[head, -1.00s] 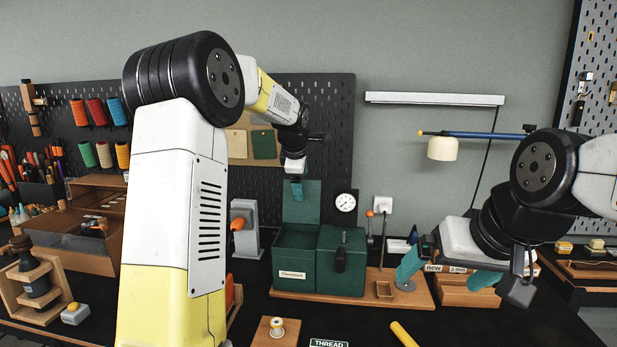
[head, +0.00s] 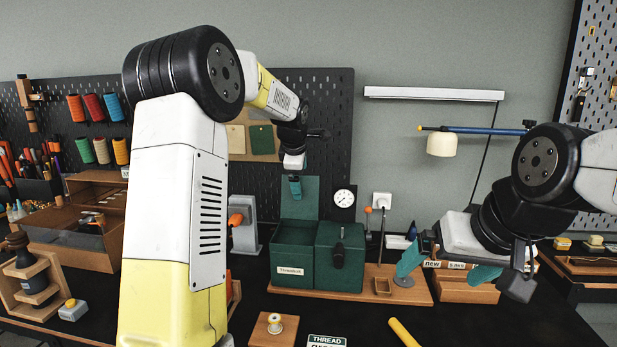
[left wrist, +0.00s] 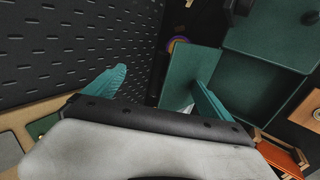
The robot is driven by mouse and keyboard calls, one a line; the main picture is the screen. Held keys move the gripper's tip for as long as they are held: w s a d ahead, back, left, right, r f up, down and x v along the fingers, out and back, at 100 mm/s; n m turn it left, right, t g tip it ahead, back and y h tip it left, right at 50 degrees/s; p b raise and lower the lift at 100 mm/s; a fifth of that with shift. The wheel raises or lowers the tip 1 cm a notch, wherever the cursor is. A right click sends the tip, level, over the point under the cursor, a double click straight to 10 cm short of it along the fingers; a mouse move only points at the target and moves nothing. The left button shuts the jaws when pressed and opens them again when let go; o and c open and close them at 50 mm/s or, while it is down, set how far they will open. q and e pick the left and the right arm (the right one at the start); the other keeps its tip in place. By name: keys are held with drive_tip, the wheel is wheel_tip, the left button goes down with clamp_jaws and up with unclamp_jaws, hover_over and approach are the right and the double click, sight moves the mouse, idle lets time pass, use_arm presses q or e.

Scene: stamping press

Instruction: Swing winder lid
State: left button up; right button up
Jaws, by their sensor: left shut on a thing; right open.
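The winder is a dark green box (head: 340,275) on a wooden base at the middle of the bench. Its lid (head: 300,205) stands upright at the back left in the head view, above an open compartment (head: 292,243). My right gripper (head: 447,272) is open and empty, right of the winder.
A dial gauge (head: 344,198) and a dark pegboard (head: 337,130) are behind the winder. A grey-and-orange device (head: 243,225) stands to its left. A wooden block (head: 468,285) lies below my right gripper. A spool block (head: 274,330) and yellow rod (head: 403,332) lie in front.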

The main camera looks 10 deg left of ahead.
use_arm(q)
drive_tip(key=o, duration=0.9)
drive_tip(key=shift+w+d+f, duration=0.3)
drive_tip(key=shift+f, duration=0.2)
drive_tip(key=shift+c, duration=0.2)
drive_tip(key=shift+s+f, duration=0.2)
drive_tip(key=shift+f, duration=0.05)
drive_tip(key=c, duration=1)
drive_tip(key=shift+o, duration=0.2)
drive_tip(key=shift+r, duration=0.1)
drive_tip(key=shift+o, duration=0.3)
drive_tip(key=shift+a, duration=0.1)
drive_tip(key=o, duration=0.9)
drive_tip(key=shift+w, duration=0.1)
drive_tip(key=shift+o, duration=0.2)
